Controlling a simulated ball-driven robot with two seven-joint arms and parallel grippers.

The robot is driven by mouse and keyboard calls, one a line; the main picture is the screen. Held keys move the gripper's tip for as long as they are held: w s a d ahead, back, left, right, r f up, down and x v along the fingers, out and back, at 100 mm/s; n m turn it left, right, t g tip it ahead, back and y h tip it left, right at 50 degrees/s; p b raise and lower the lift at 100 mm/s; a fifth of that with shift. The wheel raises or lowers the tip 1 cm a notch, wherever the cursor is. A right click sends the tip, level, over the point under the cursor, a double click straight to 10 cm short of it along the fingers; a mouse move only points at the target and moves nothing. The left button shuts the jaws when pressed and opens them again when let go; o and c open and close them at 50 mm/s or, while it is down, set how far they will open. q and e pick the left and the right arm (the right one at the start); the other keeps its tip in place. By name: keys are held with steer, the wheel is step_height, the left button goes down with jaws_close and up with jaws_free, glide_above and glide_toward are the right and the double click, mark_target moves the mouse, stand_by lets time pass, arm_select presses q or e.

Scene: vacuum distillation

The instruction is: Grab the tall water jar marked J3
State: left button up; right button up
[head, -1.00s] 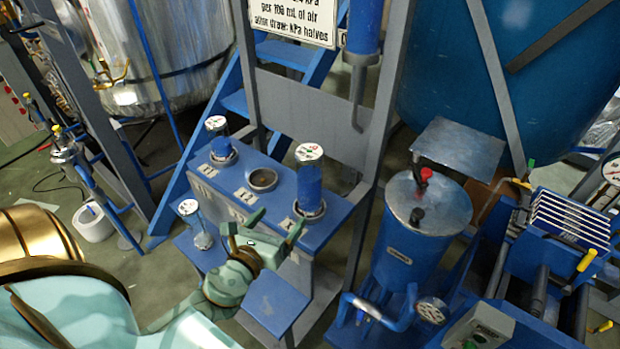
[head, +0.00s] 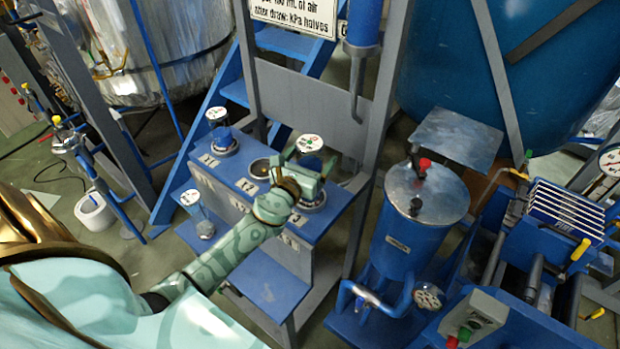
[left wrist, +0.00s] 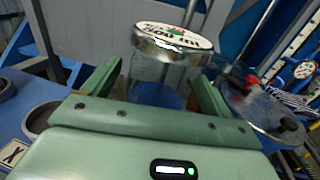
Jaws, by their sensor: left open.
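A tall clear jar with blue contents and a white-and-red printed lid (head: 309,143) stands in the right-hand socket of the blue rack (head: 335,212). I cannot read a J3 mark on it. In the left wrist view the jar (left wrist: 160,82) is upright, with its lid (left wrist: 172,42) above the finger level. My left gripper (head: 308,165) is open, with one finger on each side of the jar's body; it also shows in the left wrist view (left wrist: 158,78). I cannot tell whether the fingers touch the glass. The gripper hides the jar's lower part in the head view.
Another lidded jar (head: 220,132) stands in the rack's left socket, and the middle socket (head: 260,168) looks empty. A smaller jar (head: 200,218) stands on a lower shelf. A grey upright frame rises behind the rack, and a blue lidded vessel (head: 412,225) stands right.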

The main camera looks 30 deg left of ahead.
arm_select(q)
steer(key=shift+w+a, duration=0.1)
steer(key=shift+w, duration=0.6)
jaws_close()
steer(key=shift+r, duration=0.1)
